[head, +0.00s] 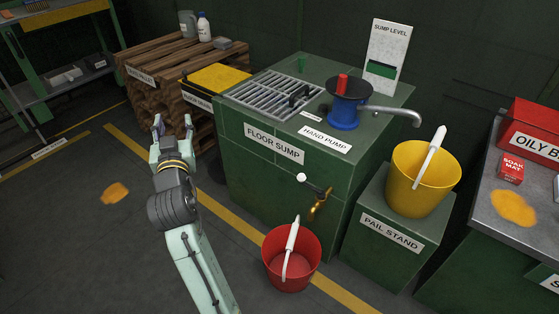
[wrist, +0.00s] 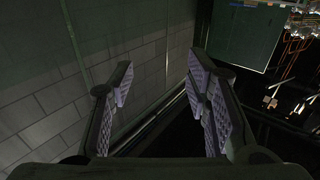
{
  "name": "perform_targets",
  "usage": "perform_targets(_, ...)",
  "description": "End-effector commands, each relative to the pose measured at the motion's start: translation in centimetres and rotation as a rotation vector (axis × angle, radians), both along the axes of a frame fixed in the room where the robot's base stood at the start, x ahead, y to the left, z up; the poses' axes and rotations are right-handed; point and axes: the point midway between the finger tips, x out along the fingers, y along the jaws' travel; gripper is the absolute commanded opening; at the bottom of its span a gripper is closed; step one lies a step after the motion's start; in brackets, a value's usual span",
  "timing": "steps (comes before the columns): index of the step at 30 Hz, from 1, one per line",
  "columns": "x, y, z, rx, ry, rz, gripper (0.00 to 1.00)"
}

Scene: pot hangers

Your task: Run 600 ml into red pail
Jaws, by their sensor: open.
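The red pail (head: 290,258) stands upright on the floor in front of the green sump cabinet (head: 240,160), its pale handle grip leaning across its mouth. It looks empty. A brass tap (head: 320,204) with a white-knobbed lever (head: 302,178) sticks out of the cabinet front above the pail. The blue hand pump (head: 345,108) with a grey spout stands on top. The sump level board (head: 386,57) shows a green band. My gripper (head: 172,124) is open and empty, left of the cabinet; its fingers also show in the wrist view (wrist: 160,95).
A yellow pail (head: 421,178) stands on the pail stand (head: 385,222) below the pump spout. A bench (head: 500,190) with a red bin and soak mat box is at right. A wooden pallet stack (head: 145,70) is behind my gripper. Orange spills (head: 116,193) mark floor and bench.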

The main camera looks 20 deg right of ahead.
Motion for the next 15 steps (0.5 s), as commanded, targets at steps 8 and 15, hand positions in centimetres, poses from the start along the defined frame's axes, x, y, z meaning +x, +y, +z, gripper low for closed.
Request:
perform_targets(8,-3.0,-17.9,-14.6,-0.018,0.366,-0.504,0.44)
perform_targets(15,-8.0,-24.7,-20.3,-0.025,0.496,-0.733,0.44)
